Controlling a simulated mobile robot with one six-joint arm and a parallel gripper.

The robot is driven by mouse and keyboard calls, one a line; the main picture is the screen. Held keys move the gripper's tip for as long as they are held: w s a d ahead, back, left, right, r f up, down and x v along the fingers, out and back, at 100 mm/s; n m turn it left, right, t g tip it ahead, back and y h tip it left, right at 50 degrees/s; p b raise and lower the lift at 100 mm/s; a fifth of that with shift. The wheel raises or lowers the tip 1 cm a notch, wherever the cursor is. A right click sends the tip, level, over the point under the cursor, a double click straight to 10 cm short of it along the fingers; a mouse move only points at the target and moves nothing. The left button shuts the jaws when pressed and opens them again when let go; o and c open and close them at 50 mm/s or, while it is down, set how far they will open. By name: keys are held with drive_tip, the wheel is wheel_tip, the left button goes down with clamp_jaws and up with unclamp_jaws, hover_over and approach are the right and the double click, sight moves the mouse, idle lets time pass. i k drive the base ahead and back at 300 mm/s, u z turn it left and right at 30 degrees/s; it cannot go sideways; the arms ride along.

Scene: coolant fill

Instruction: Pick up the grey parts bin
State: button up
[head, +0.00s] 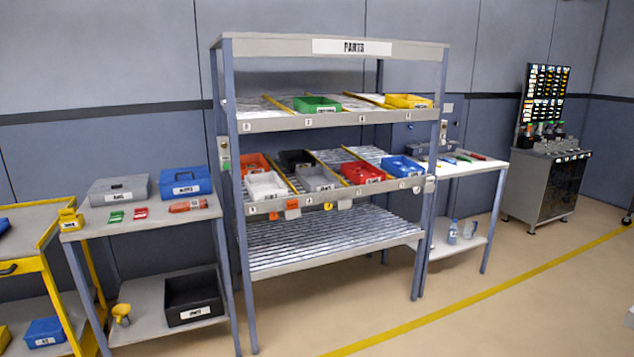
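A grey parts bin (318,180) sits on the middle sloped shelf of the parts rack (378,48), at the front, with a white label on its face. A white bin (266,187) stands to its left and a red bin (362,174) to its right, past a yellow divider. A black bin (295,158) is behind it. A grey lidded box (118,190) with a label stands on the left bench. My gripper is not in view.
The middle shelf also holds an orange bin (254,162) and a blue bin (401,168). Green (317,104) and yellow (409,101) bins are on the shelf above. Benches flank the rack. The floor in front (450,315) is clear, with a yellow line.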

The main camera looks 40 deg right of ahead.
sight(315, 178)
drive_tip(key=z, duration=0.25)
drive_tip(key=i, duration=1.45)
drive_tip(key=u, duration=0.3)
